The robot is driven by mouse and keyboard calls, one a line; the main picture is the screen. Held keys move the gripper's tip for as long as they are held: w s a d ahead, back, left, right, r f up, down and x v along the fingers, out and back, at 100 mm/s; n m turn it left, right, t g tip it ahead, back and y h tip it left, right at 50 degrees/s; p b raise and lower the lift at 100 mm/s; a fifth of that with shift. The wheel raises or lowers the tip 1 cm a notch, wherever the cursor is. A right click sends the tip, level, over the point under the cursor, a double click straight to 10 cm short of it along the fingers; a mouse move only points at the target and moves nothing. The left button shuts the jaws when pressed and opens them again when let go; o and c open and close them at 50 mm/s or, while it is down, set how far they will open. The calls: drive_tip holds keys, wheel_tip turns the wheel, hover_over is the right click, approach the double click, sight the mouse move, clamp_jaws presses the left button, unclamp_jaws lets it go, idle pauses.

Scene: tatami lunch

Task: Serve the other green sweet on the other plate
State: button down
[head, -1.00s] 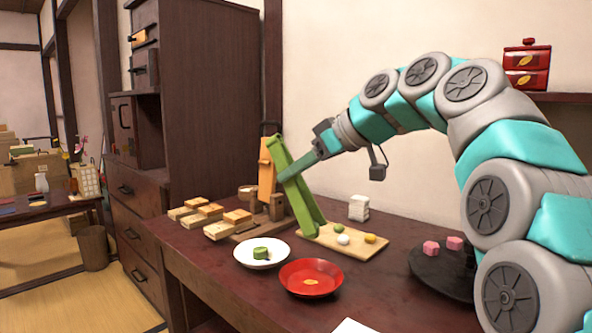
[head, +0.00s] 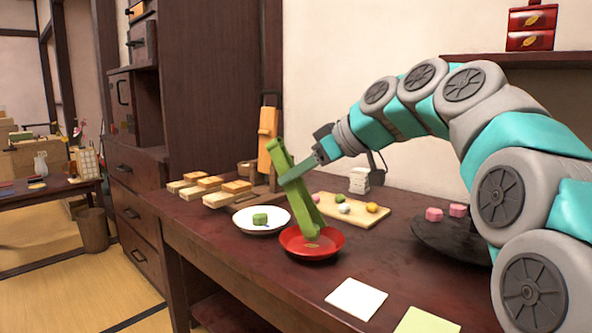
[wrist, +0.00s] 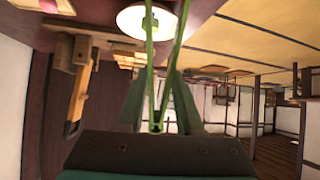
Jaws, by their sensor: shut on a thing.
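My gripper (head: 290,174) is shut on long green tongs (head: 299,190), held slanting with their lower tips over the red plate (head: 335,242). The tongs also show in the wrist view (wrist: 149,60), their two arms spreading from the near end. I cannot tell whether anything is between the tips. A green sweet (head: 260,219) sits on the white plate (head: 280,220), left of the red one. The wooden board (head: 355,221) behind holds a green sweet (head: 340,198), a white one (head: 344,208) and a yellow one (head: 372,208).
A dark round tray (head: 440,245) with pink sweets (head: 434,214) is at the right. Wooden boxes (head: 205,184) and a stand stand at the back left. A white card (head: 356,298) and a pale yellow card (head: 427,322) lie at the front right.

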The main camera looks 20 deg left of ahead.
drive_tip(key=c, duration=0.9)
unclamp_jaws()
drive_tip(key=shift+r, duration=0.1)
wheel_tip(320, 180, up, 10)
drive_tip(key=p, duration=0.7)
